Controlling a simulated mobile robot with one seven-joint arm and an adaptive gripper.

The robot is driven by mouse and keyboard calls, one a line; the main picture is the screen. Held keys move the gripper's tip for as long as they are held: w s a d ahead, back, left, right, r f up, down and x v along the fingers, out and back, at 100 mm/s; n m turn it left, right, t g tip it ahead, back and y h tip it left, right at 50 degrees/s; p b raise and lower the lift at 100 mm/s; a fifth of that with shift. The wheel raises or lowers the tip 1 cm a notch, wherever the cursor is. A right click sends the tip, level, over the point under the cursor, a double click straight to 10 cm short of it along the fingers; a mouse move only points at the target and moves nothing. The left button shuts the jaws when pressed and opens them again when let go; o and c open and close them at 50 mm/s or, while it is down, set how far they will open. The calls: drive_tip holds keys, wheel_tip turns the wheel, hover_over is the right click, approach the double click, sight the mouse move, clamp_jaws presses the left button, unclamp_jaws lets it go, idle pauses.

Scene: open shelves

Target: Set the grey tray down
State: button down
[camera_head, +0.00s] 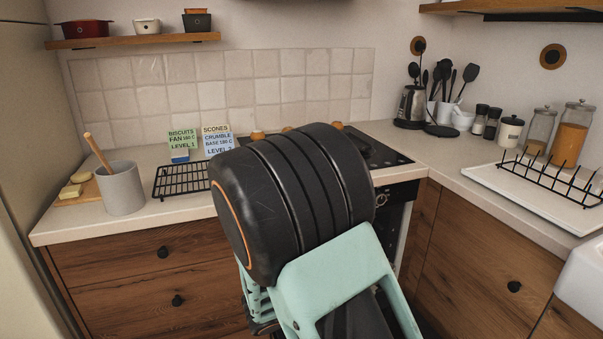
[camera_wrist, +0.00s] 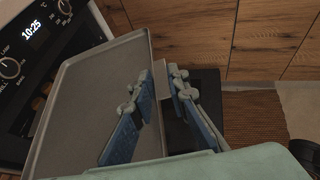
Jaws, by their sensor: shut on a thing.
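The grey tray (camera_wrist: 85,100) fills the left of the wrist view, a flat grey sheet with a thin raised rim. My gripper (camera_wrist: 165,78) has its two blue-padded fingers at the tray's right edge, and is shut on the tray there. The exact contact is partly hidden by the fingers. In the head view my dark arm and pale green wrist cover the middle, and the tray and fingertips are hidden.
An oven front with a lit clock (camera_wrist: 32,28) is close beside the tray. On the counter are a black wire rack (camera_head: 182,180), two recipe cards (camera_head: 217,140), a grey crock (camera_head: 120,188) and a dark hob (camera_head: 375,152). Wooden drawers (camera_head: 150,275) are below.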

wheel_tip(320, 180, up, 6)
drive_tip(key=shift+s+r+p, duration=0.15)
drive_tip(key=shift+p, duration=0.5)
wheel_tip(320, 180, up, 27)
drive_tip(key=w+n+t+y+p, duration=0.2)
drive_tip(key=n+t+y+p, duration=0.2)
drive_tip(key=p, duration=1.8)
drive_tip(key=shift+n+y+p, duration=0.35)
drive_tip(key=shift+n+y, duration=0.85)
drive_tip(key=shift+n, duration=0.5)
drive_tip(key=shift+w+d, duration=0.1)
drive_tip(key=shift+w, duration=0.05)
